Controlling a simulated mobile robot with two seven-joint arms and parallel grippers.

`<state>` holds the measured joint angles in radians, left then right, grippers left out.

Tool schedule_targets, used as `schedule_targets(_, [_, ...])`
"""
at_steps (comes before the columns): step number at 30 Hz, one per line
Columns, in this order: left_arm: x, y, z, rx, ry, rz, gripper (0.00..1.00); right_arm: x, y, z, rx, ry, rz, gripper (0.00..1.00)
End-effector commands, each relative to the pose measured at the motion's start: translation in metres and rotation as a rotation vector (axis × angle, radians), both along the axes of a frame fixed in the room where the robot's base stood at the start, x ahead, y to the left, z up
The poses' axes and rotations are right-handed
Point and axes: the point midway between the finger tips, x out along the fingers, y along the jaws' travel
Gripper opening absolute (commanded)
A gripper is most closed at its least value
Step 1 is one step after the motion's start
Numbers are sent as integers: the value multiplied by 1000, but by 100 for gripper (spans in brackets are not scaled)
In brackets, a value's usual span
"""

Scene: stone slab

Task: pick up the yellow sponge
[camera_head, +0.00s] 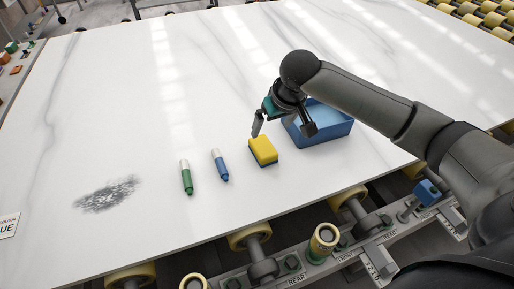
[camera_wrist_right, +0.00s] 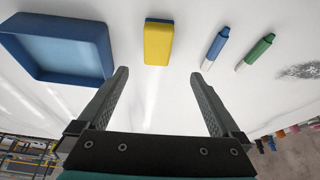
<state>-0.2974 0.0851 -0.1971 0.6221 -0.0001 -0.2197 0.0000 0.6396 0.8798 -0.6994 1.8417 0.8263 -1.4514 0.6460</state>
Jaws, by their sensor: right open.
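The yellow sponge (camera_head: 263,149) with a dark blue underside lies on the white marbled slab, just left of the blue tray. In the right wrist view the sponge (camera_wrist_right: 158,43) lies beyond my fingertips, a little left of the middle between them. My right gripper (camera_head: 258,128) is above and close to the sponge in the head view. Its two fingers (camera_wrist_right: 159,74) are spread apart with nothing between them. My left gripper is in neither view.
A blue tray (camera_head: 335,130) stands right of the sponge, under my right arm. A blue marker (camera_head: 220,166) and a green marker (camera_head: 186,178) lie to the left. A dark smudge (camera_head: 107,193) marks the slab (camera_head: 90,110) farther left. Yellow rollers (camera_head: 249,236) line the near edge.

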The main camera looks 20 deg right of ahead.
Motion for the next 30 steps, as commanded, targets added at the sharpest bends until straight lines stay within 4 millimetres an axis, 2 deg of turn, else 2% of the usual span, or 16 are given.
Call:
schedule_targets(12, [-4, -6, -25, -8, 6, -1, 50, 30, 0, -74, 1, 1, -1, 100])
schedule_targets(22, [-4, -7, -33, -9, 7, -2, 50, 39, -1, -97, 0, 1, 1, 100])
schedule_targets(30, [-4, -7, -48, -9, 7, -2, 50, 51, -4, -133, 1, 0, 1, 100])
